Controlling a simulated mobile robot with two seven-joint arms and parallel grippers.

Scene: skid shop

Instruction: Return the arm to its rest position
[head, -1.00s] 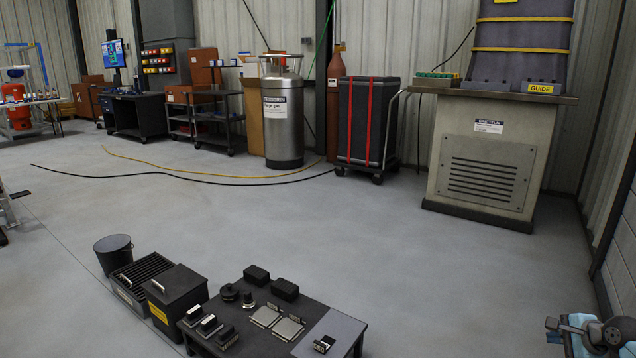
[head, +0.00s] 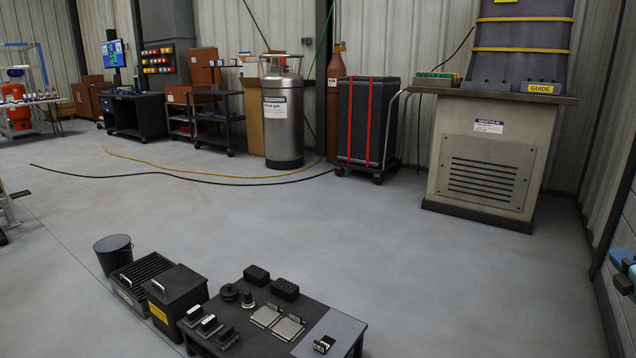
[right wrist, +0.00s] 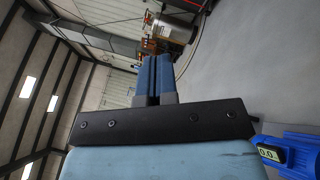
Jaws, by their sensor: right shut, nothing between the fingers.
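My right gripper (right wrist: 154,62) shows in the right wrist view as two blue fingers side by side, closed together with nothing held between them. In the head view only a small blue and dark part of my right arm (head: 624,268) shows at the right edge, beside the wall and clear of the table. My left gripper is in neither view.
A low dark table (head: 240,310) with small black and metal parts stands at the bottom centre. A black bin (head: 178,290) and a bucket (head: 114,258) are left of it. A grey cabinet (head: 480,150) stands at the back right. The middle floor is clear.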

